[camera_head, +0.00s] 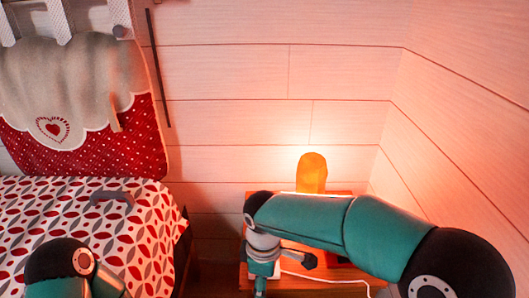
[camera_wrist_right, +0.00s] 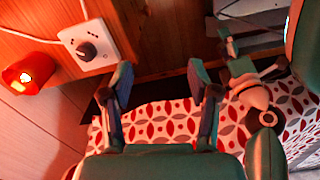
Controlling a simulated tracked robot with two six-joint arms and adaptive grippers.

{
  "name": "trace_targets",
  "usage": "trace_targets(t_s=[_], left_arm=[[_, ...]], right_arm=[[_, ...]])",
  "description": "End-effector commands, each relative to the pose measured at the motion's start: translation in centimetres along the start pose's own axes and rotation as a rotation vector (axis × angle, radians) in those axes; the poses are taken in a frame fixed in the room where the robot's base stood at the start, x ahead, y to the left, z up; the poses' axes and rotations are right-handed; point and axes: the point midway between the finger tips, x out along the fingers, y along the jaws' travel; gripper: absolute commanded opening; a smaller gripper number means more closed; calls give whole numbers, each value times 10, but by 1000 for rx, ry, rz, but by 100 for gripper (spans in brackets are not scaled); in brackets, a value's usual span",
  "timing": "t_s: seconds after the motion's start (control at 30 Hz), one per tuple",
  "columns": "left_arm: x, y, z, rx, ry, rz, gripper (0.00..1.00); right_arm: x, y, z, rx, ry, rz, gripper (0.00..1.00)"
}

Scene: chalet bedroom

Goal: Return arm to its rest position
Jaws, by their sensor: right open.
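My right arm (camera_head: 310,220) is teal with black joints. In the head view it comes in from the lower right and reaches left across the wooden nightstand (camera_head: 340,289), its wrist bent downward. In the right wrist view my right gripper (camera_wrist_right: 160,80) is open, its two fingers well apart with nothing between them. The patterned bedspread (camera_wrist_right: 165,124) shows behind the fingers.
A glowing orange lamp (camera_head: 312,172) stands at the back of the nightstand, near the wall. A white plate with a black knob (camera_wrist_right: 95,48) and a cable show in the wrist view.

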Motion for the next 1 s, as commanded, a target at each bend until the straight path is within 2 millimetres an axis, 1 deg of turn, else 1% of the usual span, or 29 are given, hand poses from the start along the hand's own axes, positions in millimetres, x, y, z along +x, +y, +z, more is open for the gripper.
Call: trace_targets(t_s=[0.03, 0.1, 0.17, 0.3, 0.47, 0.53, 0.67, 0.77, 0.8, 0.9, 1.0], left_arm=[[0, 0, 0, 0, 0, 0, 72], [0, 0, 0, 0, 0, 0, 72], [0, 0, 0, 0, 0, 0, 72], [0, 0, 0, 0, 1, 0, 72], [0, 0, 0, 0, 0, 0, 72], [0, 0, 0, 0, 0, 0, 72], [0, 0, 0, 0, 0, 0, 72], [0, 0, 0, 0, 0, 0, 72], [0, 0, 0, 0, 0, 0, 72], [0, 0, 0, 0, 0, 0, 72], [0, 0, 0, 0, 0, 0, 72]], right_arm=[[0, 0, 1, 2, 0, 0, 61], [8, 10, 16, 42, -7, -18, 61], [16, 15, 26, 68, -14, -33, 61], [38, 20, 52, 122, -41, -83, 61], [71, 10, 88, 183, -85, -177, 61], [90, 0, 104, 217, -96, -228, 61], [136, -27, 133, 323, -92, -335, 61], [184, -68, 155, 490, -58, -435, 61], [203, -90, 162, 589, -36, -472, 61], [234, -132, 166, 839, 19, -514, 61], [249, -155, 165, 1041, 60, -505, 61]])
